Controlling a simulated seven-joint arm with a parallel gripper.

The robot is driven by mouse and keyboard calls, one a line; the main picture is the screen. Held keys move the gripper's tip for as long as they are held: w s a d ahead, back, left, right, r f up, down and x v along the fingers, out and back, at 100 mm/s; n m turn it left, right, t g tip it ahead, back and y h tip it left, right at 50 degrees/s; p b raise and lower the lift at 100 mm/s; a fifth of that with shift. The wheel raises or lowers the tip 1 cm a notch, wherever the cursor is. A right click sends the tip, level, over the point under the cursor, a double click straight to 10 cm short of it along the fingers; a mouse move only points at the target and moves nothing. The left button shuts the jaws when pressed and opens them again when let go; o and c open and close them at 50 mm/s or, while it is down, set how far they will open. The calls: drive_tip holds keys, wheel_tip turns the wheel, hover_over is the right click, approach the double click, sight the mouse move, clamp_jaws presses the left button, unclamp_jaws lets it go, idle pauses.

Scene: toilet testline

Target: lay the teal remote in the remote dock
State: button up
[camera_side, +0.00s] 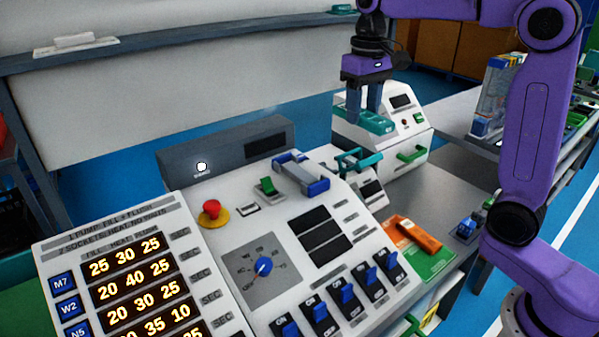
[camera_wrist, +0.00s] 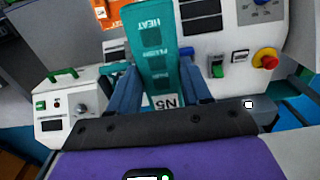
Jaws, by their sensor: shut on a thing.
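The teal remote (camera_side: 372,122) is held upright-down in the side view, below my gripper (camera_side: 365,108), in front of the small white machine in the picture. My gripper is shut on it. In the wrist view the teal remote (camera_wrist: 157,55) lies between my two blue fingers (camera_wrist: 158,88), with HEAT, FLUSH and N5 lettering showing. A grey cradle with blue ends (camera_side: 300,174) sits on the white console and looks empty; I cannot tell for sure that it is the remote dock. A teal bracket (camera_side: 358,160) stands just right of it.
The white console (camera_side: 200,255) carries a red button (camera_side: 212,212), a dial and several blue switches. The white machine (camera_side: 405,125) with a green handle stands behind. Grey bench shows between them.

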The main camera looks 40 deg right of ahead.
drive_tip(key=w+a, duration=0.2)
drive_tip(key=a, duration=0.1)
hover_over(300, 172)
drive_tip(key=s, duration=0.1)
wheel_tip(300, 172, down, 14)
drive_tip(key=shift+r, duration=0.15)
drive_tip(key=shift+w+f, duration=0.65)
drive_tip(key=shift+f, duration=1.6)
drive_tip(key=shift+f, duration=0.1)
drive_tip(key=o, duration=1.1)
